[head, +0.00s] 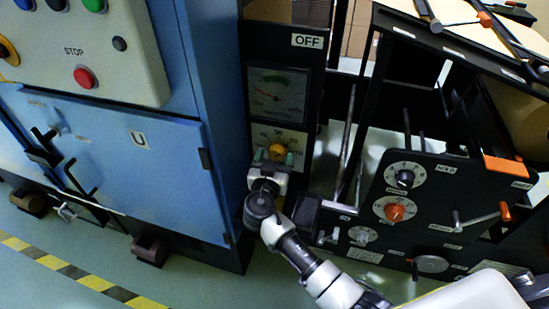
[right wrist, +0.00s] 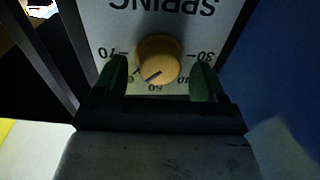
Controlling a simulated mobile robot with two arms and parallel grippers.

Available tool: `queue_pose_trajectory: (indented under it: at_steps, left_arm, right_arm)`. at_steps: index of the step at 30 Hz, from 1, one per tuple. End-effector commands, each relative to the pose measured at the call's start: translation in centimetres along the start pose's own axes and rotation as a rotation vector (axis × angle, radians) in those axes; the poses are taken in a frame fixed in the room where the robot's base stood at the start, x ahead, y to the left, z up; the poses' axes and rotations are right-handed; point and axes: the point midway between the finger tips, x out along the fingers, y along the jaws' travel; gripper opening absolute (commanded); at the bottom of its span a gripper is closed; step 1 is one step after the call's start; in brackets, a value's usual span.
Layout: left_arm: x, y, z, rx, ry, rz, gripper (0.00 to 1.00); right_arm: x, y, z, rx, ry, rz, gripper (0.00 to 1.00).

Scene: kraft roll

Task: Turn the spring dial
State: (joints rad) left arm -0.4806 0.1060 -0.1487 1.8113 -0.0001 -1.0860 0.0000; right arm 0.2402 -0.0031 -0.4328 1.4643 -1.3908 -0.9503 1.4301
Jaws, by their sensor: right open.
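The spring dial (head: 277,151) is a yellow-orange knob on a pale plate below a gauge (head: 277,95) in the head view. In the right wrist view the dial (right wrist: 159,59) shows upside down under the word SPRING, with a dark pointer line and numbers around it. My right gripper (head: 274,160) is open at the plate. Its two green fingertips (right wrist: 160,78) stand on either side of the knob, with a visible gap on each side in the wrist view. I cannot tell whether they reach its depth. My left gripper is not in view.
A blue cabinet (head: 130,170) with a red STOP button (head: 85,77) stands left of the dial. At right is a black machine frame with a black knob (head: 404,178), an orange knob (head: 394,212) and levers. Yellow-black tape (head: 75,272) marks the floor.

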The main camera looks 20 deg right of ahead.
Motion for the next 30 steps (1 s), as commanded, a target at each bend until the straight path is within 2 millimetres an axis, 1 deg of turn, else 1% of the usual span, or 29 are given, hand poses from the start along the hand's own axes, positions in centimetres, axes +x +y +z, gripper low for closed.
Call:
queue_pose_trajectory:
  at_steps: [7, 8, 12, 17, 18, 23, 30]
  left_arm:
    - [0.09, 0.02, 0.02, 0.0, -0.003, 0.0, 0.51]
    - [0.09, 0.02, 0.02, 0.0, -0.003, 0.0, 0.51]
    - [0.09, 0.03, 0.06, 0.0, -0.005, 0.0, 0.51]
    - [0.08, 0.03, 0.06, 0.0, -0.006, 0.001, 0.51]
    - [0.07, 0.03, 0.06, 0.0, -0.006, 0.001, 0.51]
    - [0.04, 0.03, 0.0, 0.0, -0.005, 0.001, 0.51]
    - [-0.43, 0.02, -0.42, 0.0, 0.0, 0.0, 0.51]
  right_arm:
    - [0.13, 0.01, 0.01, 0.0, 0.0, 0.0, 0.71]
    - [0.12, 0.01, 0.01, 0.0, 0.0, 0.0, 0.69]
    - [0.11, 0.01, 0.01, 0.0, 0.0, 0.0, 0.48]
    - [0.09, 0.0, 0.01, 0.0, 0.0, 0.0, 0.23]
    - [0.09, 0.0, 0.01, 0.0, 0.0, 0.0, 0.22]
    - [0.08, -0.01, 0.02, -0.008, -0.001, 0.0, 0.22]
    - [0.09, -0.02, 0.03, -0.091, -0.007, 0.0, 0.22]
